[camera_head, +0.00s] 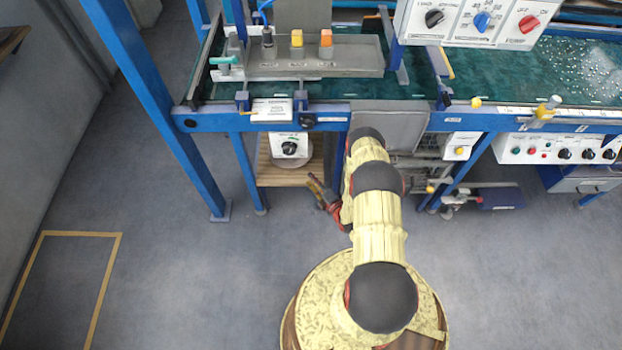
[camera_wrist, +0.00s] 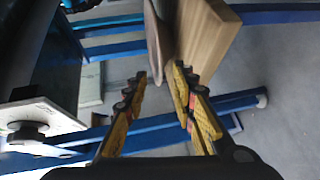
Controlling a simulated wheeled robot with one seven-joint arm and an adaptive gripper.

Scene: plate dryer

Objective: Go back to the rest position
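My gripper shows in the wrist view (camera_wrist: 160,82) with its two yellow-and-black fingers apart. Only grey floor and part of a blue bar show between them, so it is open and empty. In the head view, my gripper (camera_head: 316,184) is small and partly hidden by my arm; it is low in front of the blue-framed machine, beside a wooden shelf (camera_head: 268,180). The wooden board edge also shows in the wrist view (camera_wrist: 208,40), just beyond the fingertips. Whether a finger touches it, I cannot tell.
A white box with a black knob (camera_head: 290,146) is above the wooden shelf. Blue frame legs (camera_head: 190,165) stand left of my gripper. A control panel (camera_head: 555,149) is at the right. Open floor (camera_head: 180,280) lies at the front left, with a yellow floor marking (camera_head: 103,290).

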